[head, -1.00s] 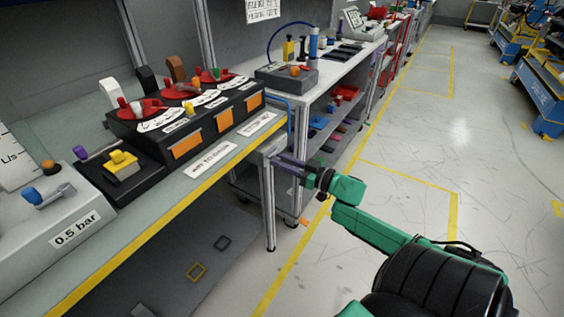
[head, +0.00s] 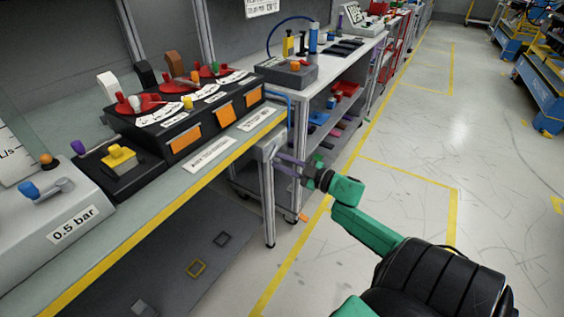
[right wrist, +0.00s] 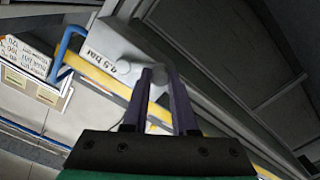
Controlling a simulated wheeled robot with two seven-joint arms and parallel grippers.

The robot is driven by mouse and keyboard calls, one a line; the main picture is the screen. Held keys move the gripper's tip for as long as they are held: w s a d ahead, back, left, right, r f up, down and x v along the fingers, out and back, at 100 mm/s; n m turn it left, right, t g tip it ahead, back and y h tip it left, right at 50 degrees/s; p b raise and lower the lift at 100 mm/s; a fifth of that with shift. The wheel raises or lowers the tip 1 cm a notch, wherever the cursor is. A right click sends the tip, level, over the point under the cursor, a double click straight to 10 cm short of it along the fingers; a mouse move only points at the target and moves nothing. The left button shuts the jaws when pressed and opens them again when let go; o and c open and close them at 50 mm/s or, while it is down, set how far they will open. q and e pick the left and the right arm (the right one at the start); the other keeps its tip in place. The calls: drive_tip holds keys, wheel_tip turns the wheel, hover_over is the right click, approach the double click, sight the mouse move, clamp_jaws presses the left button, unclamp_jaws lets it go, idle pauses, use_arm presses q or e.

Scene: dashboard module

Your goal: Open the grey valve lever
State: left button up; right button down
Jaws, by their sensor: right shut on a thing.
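My right gripper (head: 279,158) is at the near right end corner of the bench, its dark purple fingers pointing left. In the right wrist view, my right gripper (right wrist: 160,76) has its two fingers on either side of a grey rounded part (right wrist: 158,82), which looks like the grey valve lever. It is shut on this part. The part lies beside a light grey body marked with a "bar" label. In the head view the held part is too small and covered to make out clearly. My left gripper is not in view.
The bench carries a black module (head: 190,125) with red dials and orange flaps. A grey box (head: 75,215) labelled 0.5 bar stands at left. A second bench with shelves (head: 335,95) stands behind.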

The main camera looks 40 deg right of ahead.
use_arm(q)
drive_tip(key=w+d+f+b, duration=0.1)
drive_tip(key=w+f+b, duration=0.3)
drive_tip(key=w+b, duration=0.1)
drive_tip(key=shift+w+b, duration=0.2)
drive_tip(key=shift+b, duration=0.4)
use_arm(e)
drive_tip(key=shift+w+d+f+n, duration=0.2)
drive_tip(key=shift+d+f+n, duration=0.35)
drive_tip(key=shift+n, duration=1.35)
drive_tip(key=shift+w+d+f+n, duration=0.25)
drive_tip(key=shift+d+n, duration=0.5)
drive_tip(key=shift+n, duration=1.15)
drive_tip(key=shift+w+d+f+n, duration=0.15)
drive_tip(key=shift+d+f+n, duration=0.45)
drive_tip(key=shift+n, duration=1.3)
drive_tip(key=shift+r, duration=0.1)
drive_tip(key=c, duration=0.7)
unclamp_jaws()
drive_tip(key=shift+d, duration=0.1)
